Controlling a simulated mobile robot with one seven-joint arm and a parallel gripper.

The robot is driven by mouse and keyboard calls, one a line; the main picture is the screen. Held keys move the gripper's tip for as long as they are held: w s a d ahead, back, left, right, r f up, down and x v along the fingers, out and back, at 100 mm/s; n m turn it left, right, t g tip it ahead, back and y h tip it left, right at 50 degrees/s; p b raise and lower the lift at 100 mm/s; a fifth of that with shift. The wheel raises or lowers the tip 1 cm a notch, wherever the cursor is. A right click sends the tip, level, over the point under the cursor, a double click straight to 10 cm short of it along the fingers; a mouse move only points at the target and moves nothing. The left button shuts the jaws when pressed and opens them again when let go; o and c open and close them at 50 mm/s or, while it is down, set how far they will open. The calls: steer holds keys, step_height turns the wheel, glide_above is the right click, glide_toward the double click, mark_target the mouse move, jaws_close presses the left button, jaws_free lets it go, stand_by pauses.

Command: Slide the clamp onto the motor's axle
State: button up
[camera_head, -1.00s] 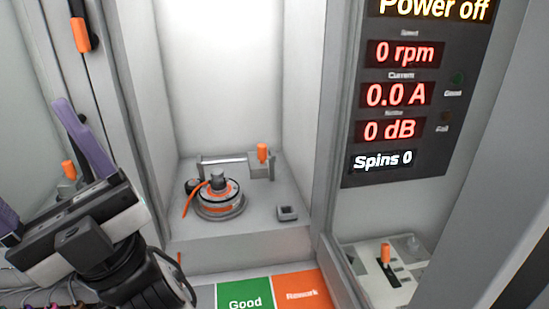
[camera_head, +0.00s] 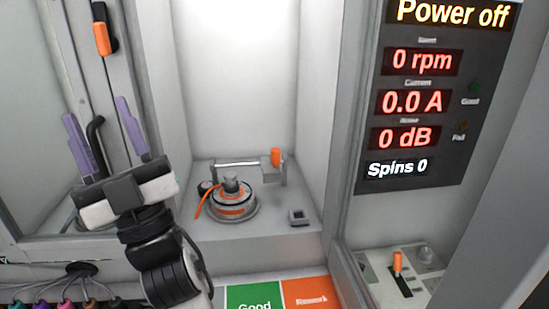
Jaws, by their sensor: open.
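The motor (camera_head: 236,204) sits in the open test bay, a round grey and orange hub with an orange cable at its left. Its axle (camera_head: 231,183) is a short grey stub pointing up. The clamp (camera_head: 270,172), a grey block with an orange handle, stands behind and right of the motor, at the right end of a horizontal rod. It appears apart from the axle. My gripper (camera_head: 96,108) has two purple fingers pointing up, spread apart, to the left of the bay. It is well away from the clamp, and a black curved piece shows between the fingers.
A small square socket (camera_head: 298,217) is right of the motor. Green Good (camera_head: 252,298) and orange Rework (camera_head: 308,292) areas lie in front. A switch (camera_head: 398,262) is at right; the display (camera_head: 425,100) reads Power off.

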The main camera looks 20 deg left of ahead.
steer(key=w+a+f+m+t+h, duration=0.2)
steer(key=w+f+m+t+h, duration=0.1)
steer(key=w+m+t+h, duration=0.3)
steer(key=w+a+f+m+t+h, duration=0.1)
steer(key=w+f+m+t+h, duration=0.3)
steer(key=w+h, duration=0.3)
steer(key=m+g+h, duration=0.2)
steer(key=m+h, duration=0.6)
steer(key=h, duration=0.7)
glide_toward(274, 154)
steer(key=w+p, duration=0.1)
steer(key=w, duration=0.2)
steer(key=w+p, duration=0.2)
steer(key=w, duration=0.1)
steer(key=w+p, duration=0.2)
steer(key=w, duration=0.2)
steer(key=shift+w+a+f, duration=0.15)
steer(key=shift+a+f, duration=0.05)
steer(key=shift+a, duration=0.15)
steer(key=shift+w+f, duration=0.15)
steer(key=shift+w, duration=0.4)
jaws_close()
